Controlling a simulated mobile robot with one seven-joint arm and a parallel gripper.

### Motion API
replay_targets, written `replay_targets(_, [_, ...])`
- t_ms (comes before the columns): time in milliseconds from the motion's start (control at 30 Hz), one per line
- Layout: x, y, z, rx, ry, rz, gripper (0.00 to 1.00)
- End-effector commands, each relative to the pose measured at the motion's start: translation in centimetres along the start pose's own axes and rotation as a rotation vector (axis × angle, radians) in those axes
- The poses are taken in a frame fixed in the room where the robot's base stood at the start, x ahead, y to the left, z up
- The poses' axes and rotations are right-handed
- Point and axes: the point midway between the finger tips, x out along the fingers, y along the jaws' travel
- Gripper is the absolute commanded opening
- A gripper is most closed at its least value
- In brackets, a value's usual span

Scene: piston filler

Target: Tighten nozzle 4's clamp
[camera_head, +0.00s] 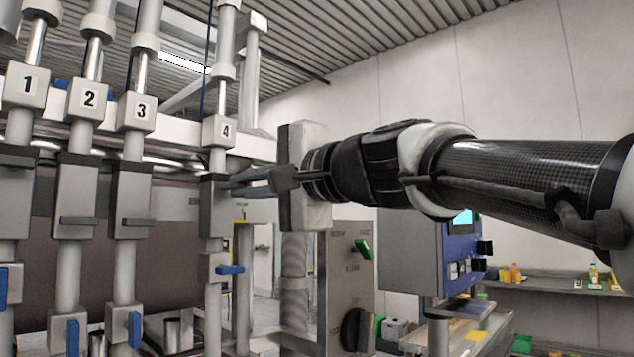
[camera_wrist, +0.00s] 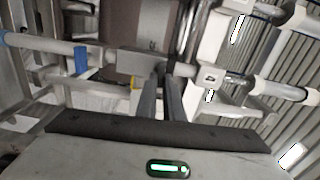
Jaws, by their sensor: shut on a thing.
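Nozzle 4 is the column with the "4" label block (camera_head: 219,132), which also shows in the wrist view (camera_wrist: 210,78). Its clamp (camera_head: 213,208) is a grey block with a dark top band, below the label. My gripper (camera_head: 226,185) reaches in from the right, fingers roughly level, and is shut on the clamp near its dark upper part. In the wrist view, the two dark fingers (camera_wrist: 160,75) meet the grey clamp block (camera_wrist: 128,63). The exact gripped part is small and partly hidden by the fingers.
Clamps of nozzle 1 (camera_head: 14,200), nozzle 2 (camera_head: 76,195) and nozzle 3 (camera_head: 132,195) stand left. A blue lever (camera_head: 230,269) sticks out below clamp 4. A grey post (camera_head: 294,265) and a panel with a green switch (camera_head: 363,249) stand close beneath my wrist.

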Motion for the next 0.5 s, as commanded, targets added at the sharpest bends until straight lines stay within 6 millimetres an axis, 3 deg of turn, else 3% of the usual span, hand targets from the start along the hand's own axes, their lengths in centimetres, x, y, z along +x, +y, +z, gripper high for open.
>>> replay_targets(500, [0.00,0.17,-0.01,0.067,0.000,0.001,0.00])
